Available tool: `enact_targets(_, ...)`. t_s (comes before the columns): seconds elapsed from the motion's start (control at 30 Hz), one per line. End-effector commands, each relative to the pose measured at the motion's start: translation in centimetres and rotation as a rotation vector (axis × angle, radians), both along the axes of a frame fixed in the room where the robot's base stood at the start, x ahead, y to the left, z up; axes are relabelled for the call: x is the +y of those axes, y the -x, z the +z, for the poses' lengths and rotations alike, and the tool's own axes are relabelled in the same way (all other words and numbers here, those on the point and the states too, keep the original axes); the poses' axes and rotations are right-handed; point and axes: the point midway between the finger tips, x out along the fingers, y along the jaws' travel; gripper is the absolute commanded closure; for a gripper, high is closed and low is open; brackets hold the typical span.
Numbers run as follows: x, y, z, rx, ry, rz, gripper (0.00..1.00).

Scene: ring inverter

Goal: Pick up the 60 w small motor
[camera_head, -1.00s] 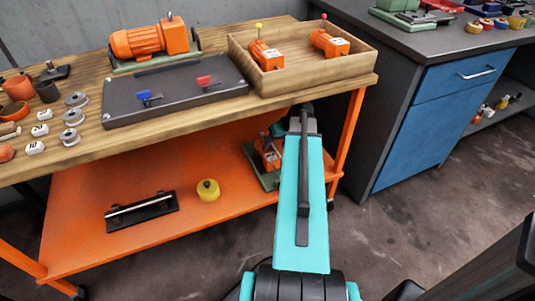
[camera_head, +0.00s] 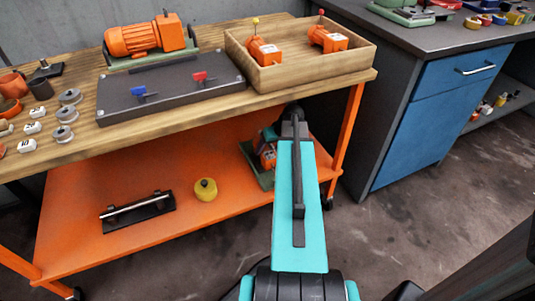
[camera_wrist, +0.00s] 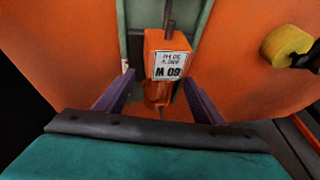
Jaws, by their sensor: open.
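The small orange motor with a white label reading 60 W, upside down in the wrist view (camera_wrist: 168,58), is on a green base on the orange lower shelf. In the head view this motor (camera_head: 267,155) is partly hidden by my arm. My gripper (camera_wrist: 160,95) is open and empty, its two dark fingers reaching toward the motor, one to each side of its near end. I cannot tell whether a finger touches it. The head view does not clearly show my fingers.
A yellow round weight (camera_head: 205,189) and a black bar fixture (camera_head: 138,211) stand on the lower shelf (camera_head: 90,251). The bench above (camera_head: 200,112) overhangs the shelf. A wooden tray (camera_head: 310,74) up there holds two orange motors. An orange table leg (camera_head: 346,140) stands right of my arm.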

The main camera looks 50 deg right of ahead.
Motion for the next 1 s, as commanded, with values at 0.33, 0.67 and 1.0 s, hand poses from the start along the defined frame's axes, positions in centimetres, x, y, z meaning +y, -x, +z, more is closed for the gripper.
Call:
enact_targets(0.33, 0.1, -1.3, -2.8, 0.0, 0.0, 0.001, 0.37)
enact_targets(0.67, 0.2, -1.3, -2.7, 0.0, 0.0, 0.001, 0.37)
enact_targets(1.0, 0.2, -1.3, -2.7, 0.0, 0.001, 0.002, 0.61)
